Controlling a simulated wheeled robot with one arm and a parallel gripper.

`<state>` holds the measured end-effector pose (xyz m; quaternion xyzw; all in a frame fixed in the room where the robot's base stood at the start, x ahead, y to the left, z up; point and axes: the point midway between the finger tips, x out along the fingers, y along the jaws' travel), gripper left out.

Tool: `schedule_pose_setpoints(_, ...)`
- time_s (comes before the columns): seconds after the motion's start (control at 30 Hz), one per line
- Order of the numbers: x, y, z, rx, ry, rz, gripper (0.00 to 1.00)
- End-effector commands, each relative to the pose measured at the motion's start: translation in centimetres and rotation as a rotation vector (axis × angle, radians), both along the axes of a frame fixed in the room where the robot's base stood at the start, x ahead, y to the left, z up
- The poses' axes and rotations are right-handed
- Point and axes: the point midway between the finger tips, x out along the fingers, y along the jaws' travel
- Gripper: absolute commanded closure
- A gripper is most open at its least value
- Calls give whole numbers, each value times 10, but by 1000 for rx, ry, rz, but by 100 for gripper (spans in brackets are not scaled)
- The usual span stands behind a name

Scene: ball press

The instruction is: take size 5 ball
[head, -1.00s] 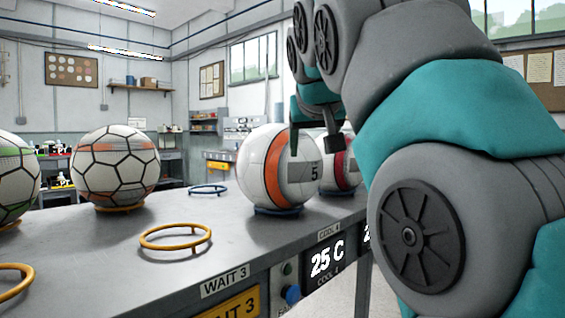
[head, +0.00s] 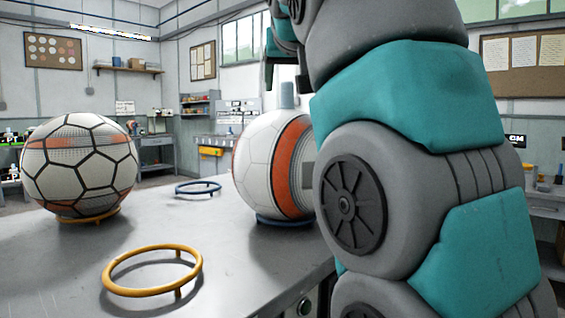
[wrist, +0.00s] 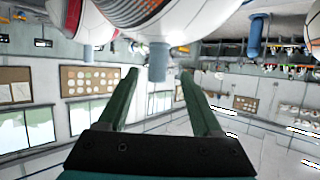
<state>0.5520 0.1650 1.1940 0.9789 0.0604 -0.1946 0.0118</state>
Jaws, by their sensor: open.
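A white ball with an orange band (head: 262,165) sits on a blue ring at the table's right side. My arm covers its right part, and its number is hidden now. My gripper (head: 286,80) shows partly above this ball, its fingers pointing down and apart from it. A white ball with an orange and dark patch (wrist: 145,12) fills the top of that tilted view, beyond the fingertips.
Another white and orange ball with black lines (head: 80,165) sits on an orange ring at the left. An empty yellow ring (head: 153,271) and an empty blue ring (head: 198,188) stand on the grey table (head: 60,275).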

Motion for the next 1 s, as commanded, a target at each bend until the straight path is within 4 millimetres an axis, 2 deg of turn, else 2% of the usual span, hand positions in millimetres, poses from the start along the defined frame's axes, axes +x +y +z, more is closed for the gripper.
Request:
schedule_pose_setpoints(0.37,33,3,-14,-1,2,0,34)
schedule_pose_setpoints(0.6,63,5,-26,0,3,-1,34)
schedule_pose_setpoints(0.87,66,5,-27,0,0,-1,34)
schedule_pose_setpoints(1.0,66,6,-27,0,0,-1,49)
